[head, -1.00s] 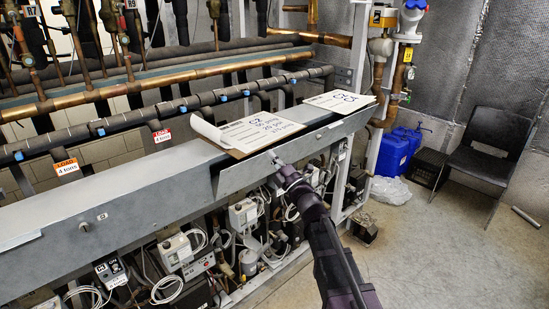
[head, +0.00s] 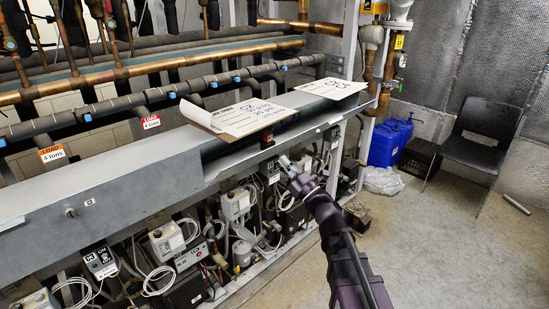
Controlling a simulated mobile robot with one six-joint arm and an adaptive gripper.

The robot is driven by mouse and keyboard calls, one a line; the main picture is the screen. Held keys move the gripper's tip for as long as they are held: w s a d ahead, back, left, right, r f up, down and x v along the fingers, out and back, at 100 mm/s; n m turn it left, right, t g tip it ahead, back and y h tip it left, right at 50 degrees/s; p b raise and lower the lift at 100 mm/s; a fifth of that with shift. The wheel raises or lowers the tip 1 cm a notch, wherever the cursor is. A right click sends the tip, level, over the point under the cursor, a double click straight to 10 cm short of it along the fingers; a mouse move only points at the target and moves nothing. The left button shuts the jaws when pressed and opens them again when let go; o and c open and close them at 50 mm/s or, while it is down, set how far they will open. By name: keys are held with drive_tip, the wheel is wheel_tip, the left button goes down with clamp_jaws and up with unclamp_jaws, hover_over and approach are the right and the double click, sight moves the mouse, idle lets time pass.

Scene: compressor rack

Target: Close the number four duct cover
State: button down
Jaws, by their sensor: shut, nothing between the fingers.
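The long grey metal duct (head: 100,180) runs along the rack. Its section below the clipboards has a grey front panel (head: 228,170), with a dark gap between the panel's top edge and the clipboards. I see no number on it, so I cannot tell which cover is number four. My gripper (head: 285,160) is shut and empty, just in front of and below this section's front edge. It appears to be apart from the panel.
Wired control boxes (head: 167,241) crowd the space below. A black chair (head: 482,135) and blue jugs (head: 390,143) stand at right.

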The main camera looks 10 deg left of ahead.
drive_tip(key=shift+b+v, duration=0.5)
drive_tip(key=shift+v, duration=1.6)
drive_tip(key=shift+d+r, duration=0.1)
drive_tip(key=shift+r, duration=0.1)
drive_tip(key=w+d+f+m+t+h+p, duration=0.25)
drive_tip(key=w+d+m+t+h, duration=0.35)
drive_tip(key=d+m+h, duration=0.55)
drive_tip(key=d+f+m+g+h+p, duration=0.2)
drive_tip(key=d+f+m+g+h, duration=0.4)
drive_tip(key=d+f+m+h, duration=0.3)
drive_tip(key=s+d+f+m+g+p, duration=0.2)
drive_tip(key=s+d+f+m+g, duration=0.2)
drive_tip(key=s+f+m+g, duration=0.3)
drive_tip(key=s+f+m+g+y+p, duration=0.1)
drive_tip(key=s+g, duration=0.5)
drive_tip(key=s, duration=0.6)
drive_tip(key=shift+s+g, duration=0.25)
drive_tip(key=shift+g, duration=0.15)
drive_tip(key=shift+f+m+y, duration=0.1)
drive_tip(key=shift+m+y, duration=0.15)
